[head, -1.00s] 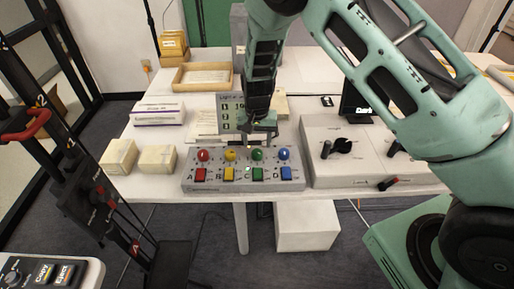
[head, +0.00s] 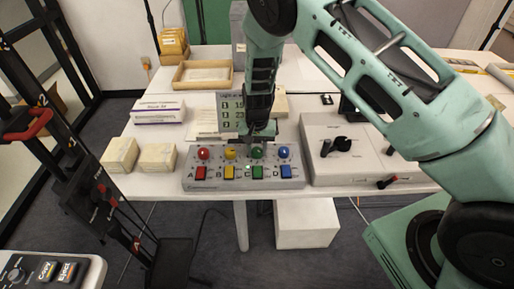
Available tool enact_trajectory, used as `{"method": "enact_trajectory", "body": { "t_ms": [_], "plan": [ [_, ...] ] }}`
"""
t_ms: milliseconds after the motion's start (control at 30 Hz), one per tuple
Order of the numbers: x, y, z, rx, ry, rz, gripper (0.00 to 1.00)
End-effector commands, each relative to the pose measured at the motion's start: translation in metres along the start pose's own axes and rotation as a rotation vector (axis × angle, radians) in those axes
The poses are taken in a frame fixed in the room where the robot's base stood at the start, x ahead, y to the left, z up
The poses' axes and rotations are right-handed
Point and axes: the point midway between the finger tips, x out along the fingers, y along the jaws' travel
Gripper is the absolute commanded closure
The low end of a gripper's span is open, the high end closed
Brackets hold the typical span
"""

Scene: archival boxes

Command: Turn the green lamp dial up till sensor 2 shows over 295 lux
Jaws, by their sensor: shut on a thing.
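The grey control box (head: 210,184) stands at the table's front edge, with red, yellow, green and blue dials above matching square buttons. The green dial (head: 257,153) is third from the left, above the green button (head: 257,171). My gripper (head: 259,144) points down onto the green dial and is shut on it; the finger contact is small and partly hidden. The pale sensor display (head: 230,108) stands behind the box, with rows numbered 1, 2 and 3. My arm covers its right side, so the sensor 2 reading cannot be read.
A large grey box with black knobs (head: 365,155) stands close on the right. Two cream boxes (head: 157,157) and a white box (head: 158,108) lie to the left. A wooden tray (head: 203,75) is farther back. The table's front left is partly clear.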

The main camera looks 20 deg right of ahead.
Motion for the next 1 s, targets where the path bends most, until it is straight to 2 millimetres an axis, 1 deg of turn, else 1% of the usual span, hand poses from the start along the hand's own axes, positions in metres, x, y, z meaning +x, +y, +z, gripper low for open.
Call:
{"method": "enact_trajectory", "body": {
  "t_ms": [267, 467, 800, 1000],
  "plan": [
    [-0.0004, -0.0002, 0.0, 0.068, 0.0, 0.0, 0.9],
    [-0.0005, 0.0001, -0.0003, 0.201, 0.001, 0.001, 0.9],
    [-0.0007, -0.0001, 0.0, 0.471, 0.0, 0.0, 0.9],
    [-0.0008, 0.0, -0.0001, 0.59, 0.0, 0.001, 0.9]
  ]
}}
